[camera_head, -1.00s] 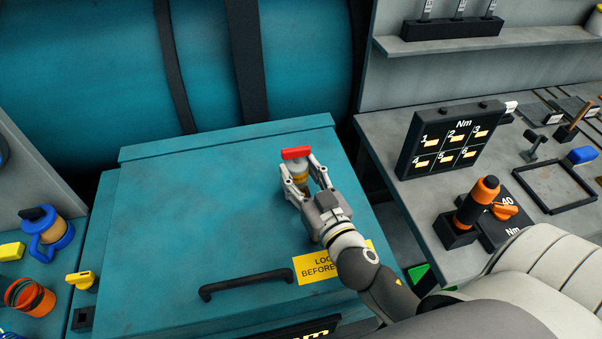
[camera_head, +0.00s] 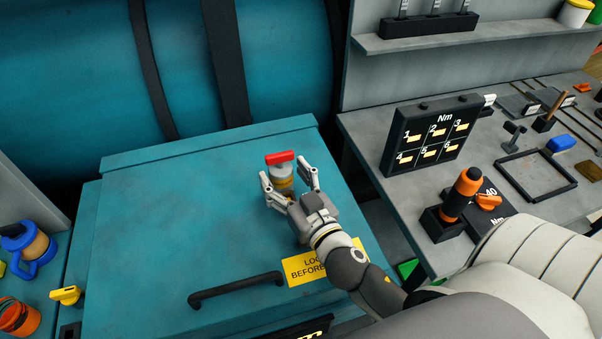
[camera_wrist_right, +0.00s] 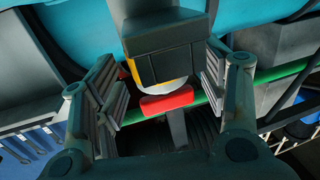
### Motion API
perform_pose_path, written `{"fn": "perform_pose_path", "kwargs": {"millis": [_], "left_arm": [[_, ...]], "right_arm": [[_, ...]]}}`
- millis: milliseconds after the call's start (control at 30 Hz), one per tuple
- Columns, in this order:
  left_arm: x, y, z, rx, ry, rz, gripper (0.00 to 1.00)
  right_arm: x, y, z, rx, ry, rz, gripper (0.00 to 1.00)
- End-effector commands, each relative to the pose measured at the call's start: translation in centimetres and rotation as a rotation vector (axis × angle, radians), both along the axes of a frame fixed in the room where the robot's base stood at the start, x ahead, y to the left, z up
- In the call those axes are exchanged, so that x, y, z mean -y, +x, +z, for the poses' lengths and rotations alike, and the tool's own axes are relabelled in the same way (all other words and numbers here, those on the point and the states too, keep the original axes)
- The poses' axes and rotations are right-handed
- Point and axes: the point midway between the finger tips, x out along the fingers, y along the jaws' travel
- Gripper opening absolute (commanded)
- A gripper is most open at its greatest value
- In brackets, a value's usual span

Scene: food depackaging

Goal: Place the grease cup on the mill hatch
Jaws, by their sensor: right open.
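The grease cup (camera_head: 282,178), a small clear and amber cup with a red bar on top, stands upright on the teal mill hatch (camera_head: 160,220), towards its right side. My right gripper (camera_head: 286,182) is open, with one finger on each side of the cup and visible gaps to it. In the right wrist view the red top (camera_wrist_right: 167,103) shows between the spread fingers of the right gripper (camera_wrist_right: 160,95). The cup's base is partly hidden by the gripper. My left gripper is not in view.
A black handle (camera_head: 235,290) and a yellow sign (camera_head: 312,266) are at the hatch's front. A grey bench (camera_head: 400,190) on the right holds a black Nm board (camera_head: 432,136) and an orange-black tool (camera_head: 461,193). The hatch's left part is clear.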

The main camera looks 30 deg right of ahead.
Motion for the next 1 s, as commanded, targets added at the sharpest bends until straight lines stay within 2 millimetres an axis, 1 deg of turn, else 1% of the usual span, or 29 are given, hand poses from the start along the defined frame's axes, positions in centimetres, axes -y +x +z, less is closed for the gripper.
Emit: {"fn": "perform_pose_path", "kwargs": {"millis": [33,67,100,133,200,500,733,800,1000], "left_arm": [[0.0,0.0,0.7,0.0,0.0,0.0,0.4],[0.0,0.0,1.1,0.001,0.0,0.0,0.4],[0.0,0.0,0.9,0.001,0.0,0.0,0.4],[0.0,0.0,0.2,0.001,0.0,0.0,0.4],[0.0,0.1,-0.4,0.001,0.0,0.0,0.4],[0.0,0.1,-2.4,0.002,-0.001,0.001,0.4],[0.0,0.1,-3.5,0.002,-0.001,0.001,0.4],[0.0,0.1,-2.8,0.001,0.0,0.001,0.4],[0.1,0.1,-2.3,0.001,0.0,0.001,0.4]], "right_arm": [[-0.1,-0.1,0.5,-0.006,-0.001,0.001,0.66],[-0.1,-0.1,0.8,-0.005,0.0,0.002,0.66],[-0.1,-0.3,0.8,-0.005,0.001,0.002,0.66],[-0.1,-0.9,0.2,-0.006,0.003,0.001,0.66],[-0.2,-2.0,0.2,-0.004,0.003,0.001,0.66],[-0.3,-6.4,0.5,0.001,0.002,-0.001,0.66],[-0.4,-9.3,0.6,0.001,0.001,-0.003,0.66],[-0.4,-9.7,1.1,0.003,0.005,-0.005,0.66],[-0.5,-11.1,1.1,0.006,0.004,-0.004,0.66]]}}
